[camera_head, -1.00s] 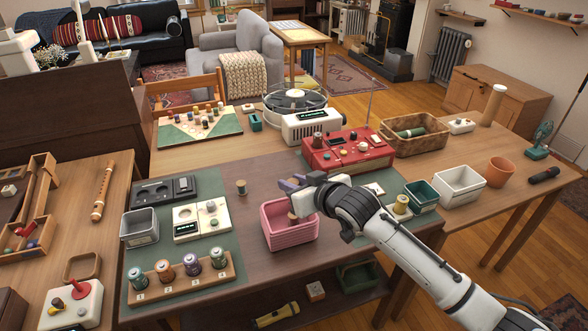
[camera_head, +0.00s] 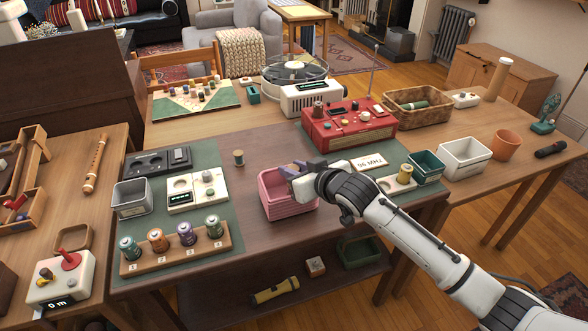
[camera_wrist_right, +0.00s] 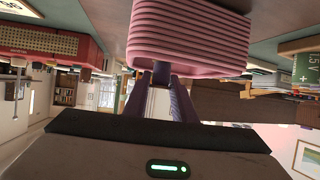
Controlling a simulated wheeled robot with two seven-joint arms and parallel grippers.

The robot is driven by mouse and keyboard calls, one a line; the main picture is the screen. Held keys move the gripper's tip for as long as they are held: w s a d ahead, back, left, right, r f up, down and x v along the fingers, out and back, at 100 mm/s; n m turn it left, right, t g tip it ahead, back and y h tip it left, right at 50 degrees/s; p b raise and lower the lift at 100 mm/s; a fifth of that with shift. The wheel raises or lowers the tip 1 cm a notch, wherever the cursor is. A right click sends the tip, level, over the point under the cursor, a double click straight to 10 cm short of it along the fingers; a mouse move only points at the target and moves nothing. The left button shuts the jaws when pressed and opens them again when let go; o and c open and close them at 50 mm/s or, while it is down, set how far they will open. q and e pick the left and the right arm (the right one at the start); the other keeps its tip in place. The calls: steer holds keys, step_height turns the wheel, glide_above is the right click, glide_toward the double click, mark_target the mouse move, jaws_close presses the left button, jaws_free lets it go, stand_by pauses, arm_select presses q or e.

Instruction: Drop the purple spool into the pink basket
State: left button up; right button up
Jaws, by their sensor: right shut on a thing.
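The pink basket (camera_head: 289,208) stands on the brown mat in the middle of the table. In the right wrist view its ribbed side (camera_wrist_right: 190,32) fills the top of the picture, upside down. My right gripper (camera_head: 290,171) is at the basket's opening. In the wrist view its dark fingers (camera_wrist_right: 160,88) reach past the basket's rim, so the tips are hidden behind the wall. The gripper is shut on a spool, taken to be the purple spool. The spool is mostly hidden now by fingers and basket. My left gripper is not in view.
Another spool (camera_head: 239,158) stands on the mat left of the basket. A wooden rack (camera_head: 176,257) holds several coloured canisters at the front left. A red radio (camera_head: 350,132) stands behind my right gripper. A green box (camera_head: 427,166) and white bin (camera_head: 465,160) stand to the right.

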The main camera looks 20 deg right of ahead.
steer(key=o, duration=1.1)
steer(key=shift+s, duration=0.1)
steer(key=v, duration=1)
steer(key=shift+s, duration=0.15)
steer(key=s+f+g+h, duration=0.1)
steer(key=s+f+g, duration=0.3)
steer(key=s, duration=0.6)
steer(key=s+d+f+g+h, duration=0.1)
steer(key=s+f+g, duration=0.1)
steer(key=s+f, duration=0.6)
steer(key=s+f+g+h, duration=0.1)
steer(key=s+f+g, duration=0.15)
steer(key=s, duration=1.05)
steer(key=w+a+f+t+y, duration=0.1)
steer(key=w+a+f+t, duration=0.1)
steer(key=f, duration=0.4)
steer(key=w+a+f+t+y, duration=0.1)
steer(key=w+a+f+t, duration=0.1)
steer(key=f, duration=0.4)
steer(key=shift+w+a+m+t+y, duration=0.25)
steer(key=shift+a+m+t+y, duration=0.1)
steer(key=shift+a, duration=0.1)
